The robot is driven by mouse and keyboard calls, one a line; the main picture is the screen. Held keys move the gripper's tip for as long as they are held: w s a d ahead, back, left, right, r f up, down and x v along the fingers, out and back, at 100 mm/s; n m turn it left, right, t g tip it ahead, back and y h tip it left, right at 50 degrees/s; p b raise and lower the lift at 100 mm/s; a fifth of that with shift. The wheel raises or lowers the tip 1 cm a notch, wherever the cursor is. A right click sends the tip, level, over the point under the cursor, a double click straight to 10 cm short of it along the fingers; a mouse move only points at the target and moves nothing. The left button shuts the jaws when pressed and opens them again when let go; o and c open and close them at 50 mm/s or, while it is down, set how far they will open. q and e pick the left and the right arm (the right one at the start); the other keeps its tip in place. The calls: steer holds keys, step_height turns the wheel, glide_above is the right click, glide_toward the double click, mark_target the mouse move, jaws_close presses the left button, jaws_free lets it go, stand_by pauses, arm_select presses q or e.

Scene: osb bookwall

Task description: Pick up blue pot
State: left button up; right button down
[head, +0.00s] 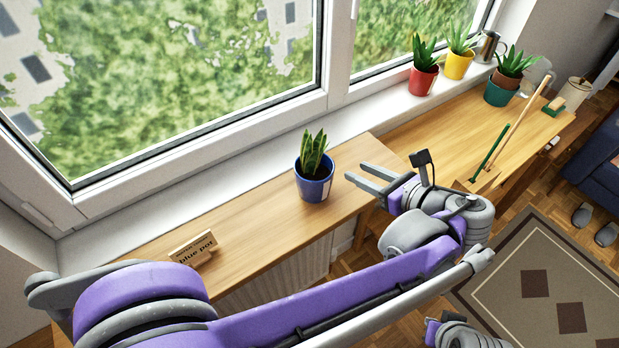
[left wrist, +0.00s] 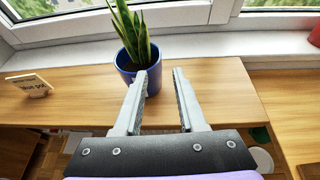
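The blue pot (head: 314,187) holds an upright snake plant and stands on the wooden shelf below the window. It also shows in the left wrist view (left wrist: 127,76), just beyond the left finger, which covers part of it. My left gripper (head: 355,174) is open and empty, to the right of the pot in the head view. In the left wrist view the left gripper (left wrist: 165,78) points toward the pot, which sits left of the gap between the fingers. A small wooden sign (head: 193,248) reading "blue pot" stands on the shelf at the left. My right gripper cannot be made out.
A red pot (head: 423,80), a yellow pot (head: 458,64) and a metal jug (head: 489,47) stand on the white sill. A teal pot (head: 500,93) and garden tools (head: 520,124) are on the lower bench at right. The shelf between sign and pot is clear.

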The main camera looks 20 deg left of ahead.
mark_target(332, 161)
arm_select(q)
steer(key=x, duration=0.9)
steer(key=shift+f, duration=0.1)
steer(key=shift+s, duration=0.1)
steer(key=shift+c, duration=0.3)
jaws_close()
steer(key=shift+f, duration=0.1)
stand_by(0.8)
